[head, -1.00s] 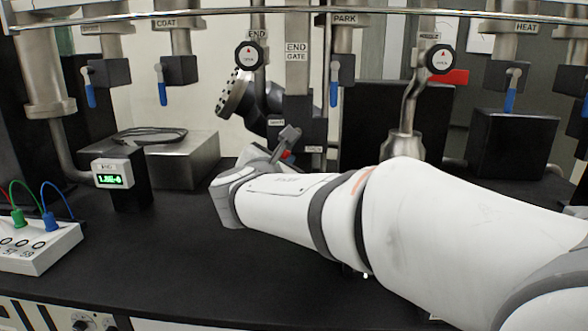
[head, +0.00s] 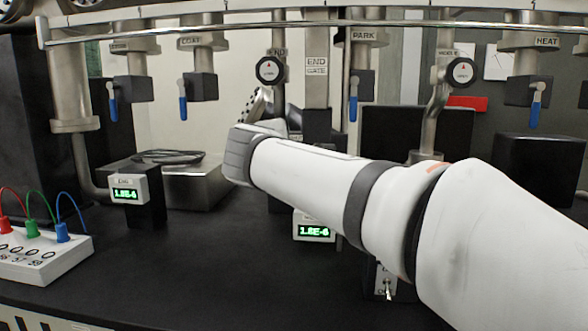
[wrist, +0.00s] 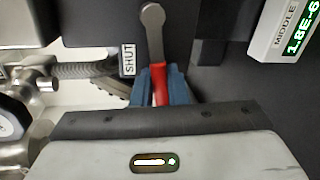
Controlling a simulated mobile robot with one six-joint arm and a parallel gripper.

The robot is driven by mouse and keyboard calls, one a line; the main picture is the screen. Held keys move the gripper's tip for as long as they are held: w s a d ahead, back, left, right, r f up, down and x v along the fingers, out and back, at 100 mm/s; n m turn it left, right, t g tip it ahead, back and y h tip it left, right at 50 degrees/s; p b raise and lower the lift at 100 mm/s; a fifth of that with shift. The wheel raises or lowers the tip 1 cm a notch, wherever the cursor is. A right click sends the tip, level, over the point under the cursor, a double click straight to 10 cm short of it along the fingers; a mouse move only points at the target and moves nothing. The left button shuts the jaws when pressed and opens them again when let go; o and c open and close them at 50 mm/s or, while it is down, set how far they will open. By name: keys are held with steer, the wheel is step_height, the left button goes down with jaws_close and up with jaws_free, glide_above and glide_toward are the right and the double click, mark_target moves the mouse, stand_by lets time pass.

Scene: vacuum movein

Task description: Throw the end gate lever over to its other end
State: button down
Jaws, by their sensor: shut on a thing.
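The end gate carries an END GATE sign (head: 316,66) on its upright column in the head view, with the dark gate body (head: 317,125) below. Its lever (wrist: 153,38) shows in the wrist view as a grey bar with a rounded end at the top and a red grip (wrist: 159,88). My gripper (wrist: 160,74) has its blue fingers on both sides of the red grip and is shut on it. A SHUT label (wrist: 128,60) lies just left of the lever. In the head view my arm hides the lever and my fingers.
A gauge reading 1.8E-6 (head: 314,232) stands below my forearm, and another gauge (head: 127,190) stands at left. A toggle switch box (head: 386,284) sits under my arm. Blue-handled valves hang along the back. The bench's front left middle is clear.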

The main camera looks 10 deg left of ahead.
steer(key=shift+r+m+y+b, duration=0.55)
steer(key=shift+r+m, duration=0.15)
steer(key=shift+m, duration=0.4)
steer(key=shift+r, duration=0.45)
steer(key=c, duration=1.5)
jaws_free()
steer(key=shift+f, duration=0.3)
steer(key=s, duration=0.2)
steer(key=s+r, duration=0.1)
steer(key=s, duration=0.2)
steer(key=s+p, duration=0.1)
steer(key=s, duration=0.1)
steer(key=shift+s+a+r, duration=0.1)
steer(key=shift+s+r, duration=0.15)
steer(key=shift+s, duration=0.1)
